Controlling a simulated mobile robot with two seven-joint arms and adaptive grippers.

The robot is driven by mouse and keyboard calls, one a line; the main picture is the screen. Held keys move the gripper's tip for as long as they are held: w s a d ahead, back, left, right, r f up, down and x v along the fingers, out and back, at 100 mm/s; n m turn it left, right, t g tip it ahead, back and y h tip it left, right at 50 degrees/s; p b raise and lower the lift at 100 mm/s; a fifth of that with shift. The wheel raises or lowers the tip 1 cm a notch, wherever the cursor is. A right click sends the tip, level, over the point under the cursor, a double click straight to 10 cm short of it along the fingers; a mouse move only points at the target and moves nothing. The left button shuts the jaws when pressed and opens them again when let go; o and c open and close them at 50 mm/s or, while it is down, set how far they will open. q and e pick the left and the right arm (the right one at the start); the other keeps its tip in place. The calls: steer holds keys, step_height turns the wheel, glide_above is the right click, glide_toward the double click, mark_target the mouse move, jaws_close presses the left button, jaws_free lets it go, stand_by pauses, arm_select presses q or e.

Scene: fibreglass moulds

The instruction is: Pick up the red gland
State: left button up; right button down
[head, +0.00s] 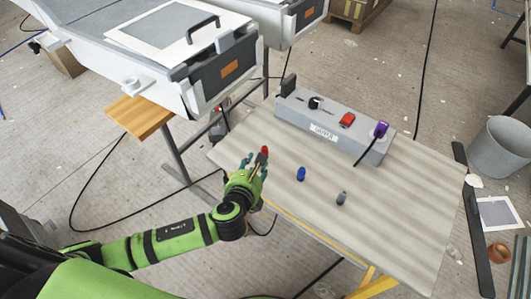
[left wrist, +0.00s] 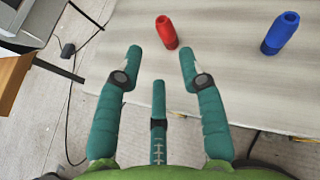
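The red gland (head: 265,150) stands on the table near its left edge. It also shows in the left wrist view (left wrist: 167,32), upright, just beyond and between the fingertips. My left gripper (head: 253,163) is open and empty, with its teal fingers spread on the near side of the red gland. In the left wrist view the left gripper (left wrist: 160,65) shows a clear gap to the gland. A blue gland (head: 301,174) stands to the right, also seen in the left wrist view (left wrist: 281,33). A grey gland (head: 341,198) stands further right. My right gripper is not in view.
A grey control box (head: 335,124) with a red switch and a purple plug lies along the table's back. The table (head: 400,220) is clear at the right and front. A white mould (head: 170,50) stands at the back left. A grey bucket (head: 497,148) stands right.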

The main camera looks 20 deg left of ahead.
mark_target(265, 152)
arm_select(q)
steer(key=shift+w+r+m, duration=0.1)
steer(key=shift+w+m, duration=0.25)
steer(key=shift+m, duration=0.25)
steer(key=shift+w, duration=0.25)
steer(key=shift+d+f+b+x, duration=0.1)
steer(key=shift+f+b+x, duration=0.1)
steer(key=shift+x, duration=1.4)
steer(key=shift+d+f+b+x, duration=0.1)
steer(key=shift+f+x, duration=0.1)
steer(key=shift+x, duration=1.45)
steer(key=shift+s, duration=0.15)
steer(key=c, duration=0.5)
